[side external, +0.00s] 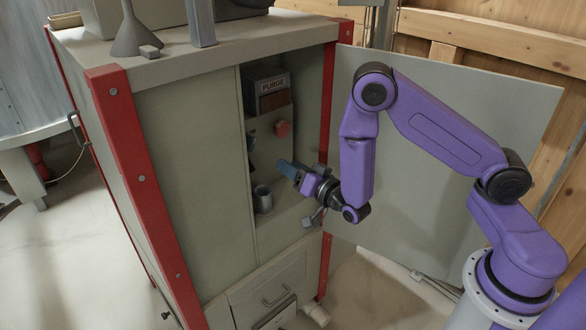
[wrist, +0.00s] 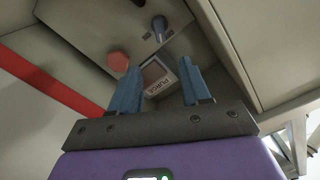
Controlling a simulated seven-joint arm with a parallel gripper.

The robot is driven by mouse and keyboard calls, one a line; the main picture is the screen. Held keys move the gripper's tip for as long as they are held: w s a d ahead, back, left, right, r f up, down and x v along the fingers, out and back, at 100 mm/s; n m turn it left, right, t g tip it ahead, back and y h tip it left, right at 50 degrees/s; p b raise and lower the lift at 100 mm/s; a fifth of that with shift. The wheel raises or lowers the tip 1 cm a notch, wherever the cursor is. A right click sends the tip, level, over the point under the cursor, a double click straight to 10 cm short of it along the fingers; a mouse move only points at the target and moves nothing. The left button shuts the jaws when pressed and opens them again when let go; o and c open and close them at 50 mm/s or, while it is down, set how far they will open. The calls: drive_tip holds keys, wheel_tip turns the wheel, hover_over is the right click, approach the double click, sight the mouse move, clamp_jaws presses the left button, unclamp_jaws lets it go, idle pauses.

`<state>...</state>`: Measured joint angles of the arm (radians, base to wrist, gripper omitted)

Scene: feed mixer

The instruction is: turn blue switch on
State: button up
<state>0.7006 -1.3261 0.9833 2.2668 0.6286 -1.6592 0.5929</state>
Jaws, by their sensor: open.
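The blue switch (wrist: 159,27) is a small blue-grey lever on the cabinet's inner panel, at the top of the wrist view. In the side view a dark blue piece of it (side external: 251,141) shows at the edge of the opening, mostly hidden by the cabinet front. My gripper (wrist: 162,86) is open and empty, its two blue fingers spread apart. In the side view my gripper (side external: 284,166) is inside the cabinet opening, right of and lower than the switch. I see no contact with the switch.
A metal cup (side external: 263,199) stands on the ledge below. The open cabinet door (side external: 440,190) is behind my arm. A red corner post (side external: 327,140) borders the opening.

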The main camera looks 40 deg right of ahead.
sight(254, 143)
drive_tip(key=w, duration=1.6)
drive_tip(key=shift+w, duration=0.2)
clamp_jaws()
